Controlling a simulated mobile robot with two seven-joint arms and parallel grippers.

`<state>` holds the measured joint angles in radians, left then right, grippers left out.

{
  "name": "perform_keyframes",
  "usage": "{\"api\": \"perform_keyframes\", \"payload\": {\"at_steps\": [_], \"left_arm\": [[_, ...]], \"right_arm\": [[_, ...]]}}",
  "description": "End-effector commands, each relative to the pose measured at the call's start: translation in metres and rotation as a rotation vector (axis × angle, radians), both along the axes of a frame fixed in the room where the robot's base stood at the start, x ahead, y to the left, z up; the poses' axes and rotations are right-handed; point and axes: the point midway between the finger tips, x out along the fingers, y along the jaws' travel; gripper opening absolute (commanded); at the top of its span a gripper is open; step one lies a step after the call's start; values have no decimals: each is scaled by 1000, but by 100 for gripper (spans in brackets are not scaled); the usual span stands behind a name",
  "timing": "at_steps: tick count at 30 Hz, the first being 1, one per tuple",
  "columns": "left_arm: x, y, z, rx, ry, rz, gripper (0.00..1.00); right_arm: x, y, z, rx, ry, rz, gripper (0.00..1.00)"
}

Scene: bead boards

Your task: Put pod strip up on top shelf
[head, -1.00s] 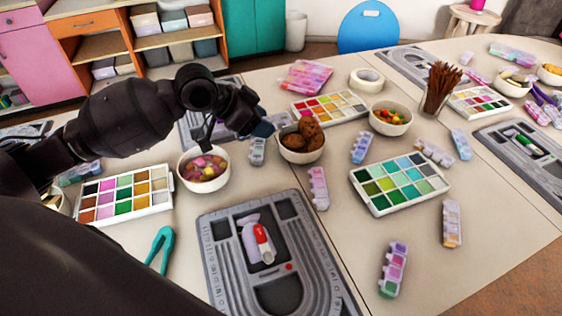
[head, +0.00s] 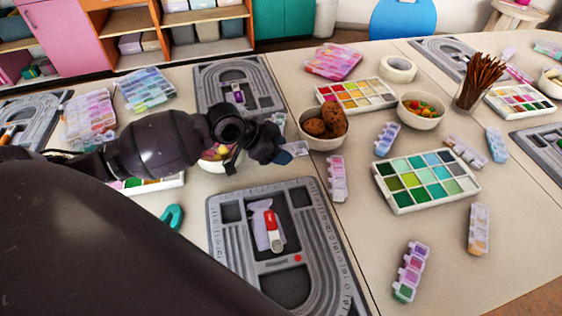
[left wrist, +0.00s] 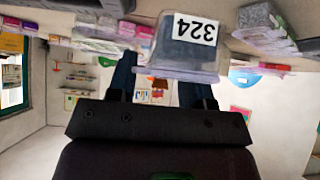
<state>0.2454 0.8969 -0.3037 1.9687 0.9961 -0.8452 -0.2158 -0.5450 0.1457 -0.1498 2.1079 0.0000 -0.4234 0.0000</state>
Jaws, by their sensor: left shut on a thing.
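My left gripper (head: 285,155) is over the table, just left of and nearer than the bowl of brown balls. In the left wrist view its two dark blue fingers (left wrist: 158,82) are shut on a translucent pod strip (left wrist: 185,52) with a white label reading 324. In the head view only a small pale part of that strip (head: 297,148) shows beside the fingertips. An open shelf unit (head: 205,15) with orange sides stands at the back left; its top is cut off by the picture edge. My right gripper is not in view.
Bowls of brown balls (head: 322,141) and colored beads (head: 421,118) stand close by. Grey bead boards (head: 222,275), a green-toned bead tray (head: 400,199) and several loose pod strips (head: 337,178) cover the table. A blue chair (head: 403,18) stands beyond.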

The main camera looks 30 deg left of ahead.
Motion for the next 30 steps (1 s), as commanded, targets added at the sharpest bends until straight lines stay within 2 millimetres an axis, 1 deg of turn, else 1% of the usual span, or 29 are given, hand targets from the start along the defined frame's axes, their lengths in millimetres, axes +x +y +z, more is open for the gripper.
{"api": "perform_keyframes", "payload": {"at_steps": [1,3,6,8,10,15,21,22,23,24,30], "left_arm": [[-1,0,-11,-1,6,1,21],[-1,0,-23,-1,9,2,21],[-1,0,-40,0,8,1,21],[-1,0,-47,0,7,2,21],[0,0,-50,0,4,1,21],[0,0,-48,1,0,1,21],[0,0,-52,1,2,1,21],[0,0,-52,1,1,0,49],[0,0,-51,1,1,0,54],[0,0,-51,1,1,0,57],[0,0,-51,1,2,1,57]], "right_arm": [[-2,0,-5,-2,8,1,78],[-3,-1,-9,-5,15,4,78],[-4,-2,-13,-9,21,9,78],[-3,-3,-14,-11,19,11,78],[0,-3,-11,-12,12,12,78],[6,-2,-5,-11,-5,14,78],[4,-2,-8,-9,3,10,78],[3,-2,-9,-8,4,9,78],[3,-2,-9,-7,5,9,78],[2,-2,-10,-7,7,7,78],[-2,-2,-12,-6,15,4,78]]}}
